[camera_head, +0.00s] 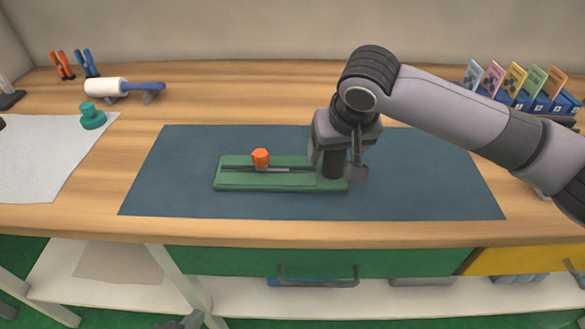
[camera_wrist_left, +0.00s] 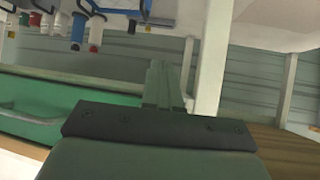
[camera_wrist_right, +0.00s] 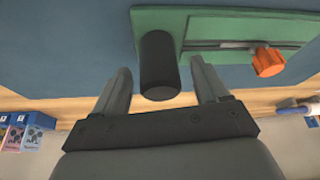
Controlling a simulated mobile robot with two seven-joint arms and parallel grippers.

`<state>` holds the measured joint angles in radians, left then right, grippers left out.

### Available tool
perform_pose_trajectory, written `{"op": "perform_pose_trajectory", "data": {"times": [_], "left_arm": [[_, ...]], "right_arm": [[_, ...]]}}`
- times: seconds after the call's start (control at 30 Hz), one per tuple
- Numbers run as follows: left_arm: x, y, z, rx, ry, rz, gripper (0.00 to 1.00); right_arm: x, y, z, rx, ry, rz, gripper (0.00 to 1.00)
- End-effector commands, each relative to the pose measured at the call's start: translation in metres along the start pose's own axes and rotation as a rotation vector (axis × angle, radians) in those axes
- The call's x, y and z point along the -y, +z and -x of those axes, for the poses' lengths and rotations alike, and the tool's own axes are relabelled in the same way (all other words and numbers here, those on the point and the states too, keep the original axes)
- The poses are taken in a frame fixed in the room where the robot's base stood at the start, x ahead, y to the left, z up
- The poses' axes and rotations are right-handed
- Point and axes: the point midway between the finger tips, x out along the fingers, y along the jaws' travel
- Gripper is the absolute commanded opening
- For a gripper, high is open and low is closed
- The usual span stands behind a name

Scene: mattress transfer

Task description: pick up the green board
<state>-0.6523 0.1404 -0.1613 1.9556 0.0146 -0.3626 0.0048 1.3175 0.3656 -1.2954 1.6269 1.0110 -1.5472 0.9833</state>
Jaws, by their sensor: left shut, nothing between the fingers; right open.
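The green board (camera_head: 265,184) lies flat on the dark blue mat (camera_head: 420,190). It carries an orange knob (camera_head: 261,158), a grey slotted rail and an upright black cylinder (camera_head: 335,165) at its right end. The board (camera_wrist_right: 165,20) and cylinder (camera_wrist_right: 158,62) also show in the right wrist view. My right gripper (camera_head: 337,168) is open and points down, with one finger on each side of the cylinder and gaps visible between them. My left gripper (camera_wrist_left: 163,75) is shut and empty, away from the board and low in front of the bench; a grey tip shows at the head view's bottom edge.
A teal stamp-like object (camera_head: 92,117) stands on a white cloth (camera_head: 40,155) at the left, with a roller (camera_head: 115,87) and pliers (camera_head: 73,64) behind. Coloured cards in blue holders (camera_head: 525,85) stand at the back right. The mat's left part is clear.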

Motion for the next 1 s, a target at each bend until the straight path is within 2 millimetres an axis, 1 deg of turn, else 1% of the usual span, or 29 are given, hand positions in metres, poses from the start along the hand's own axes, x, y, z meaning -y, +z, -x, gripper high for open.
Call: {"op": "perform_pose_trajectory", "data": {"times": [0.03, 0.1, 0.3, 0.33, 0.37, 0.4, 0.47, 0.5, 0.53, 0.57, 0.83, 1.0], "left_arm": [[0.0, 0.0, 0.0, 0.0, 0.0, 0.0, 0.0], [0.0, 0.0, 0.0, 0.001, 0.0, 0.0, 0.0], [0.0, -0.001, -0.001, -0.001, 0.0, 0.0, 0.0], [0.0, -0.001, -0.001, -0.001, 0.0, 0.0, 0.0], [0.0, -0.001, -0.001, -0.002, 0.0, 0.0, 0.0], [0.0, -0.001, -0.001, -0.002, 0.0, 0.0, 0.0], [0.0, -0.002, -0.001, -0.003, 0.0, -0.001, 0.0], [0.0, -0.002, -0.001, -0.004, 0.0, -0.001, 0.0], [0.0, -0.002, -0.001, -0.004, 0.0, -0.001, 0.0], [0.0, -0.002, -0.001, -0.004, 0.0, -0.001, 0.0], [0.0, -0.003, -0.001, -0.006, 0.0, -0.001, 0.0], [0.0, -0.004, 0.0, -0.007, 0.0, -0.001, 0.0]], "right_arm": [[0.0, 0.001, -0.005, 0.001, 0.001, 0.001, 0.74], [0.0, 0.0, -0.009, 0.0, 0.0, 0.001, 0.74], [0.0, 0.0, -0.01, 0.0, -0.001, 0.002, 0.74], [0.0, 0.0, -0.01, 0.0, -0.001, 0.002, 0.7], [0.0, 0.0, -0.01, 0.0, -0.001, 0.002, 0.61], [0.0, 0.0, -0.01, 0.0, -0.001, 0.002, 0.48], [0.0, 0.0, -0.01, 0.0, -0.001, 0.002, 0.28], [0.0, 0.0, -0.009, -0.001, -0.001, 0.002, 0.15], [0.0, 0.0, -0.009, -0.001, -0.001, 0.002, 0.05], [0.001, -0.001, -0.008, -0.003, -0.003, 0.001, 0.01], [0.0, -0.001, -0.007, -0.004, -0.003, 0.001, 0.01], [0.001, -0.007, 0.005, -0.005, -0.003, 0.001, 0.0]]}}
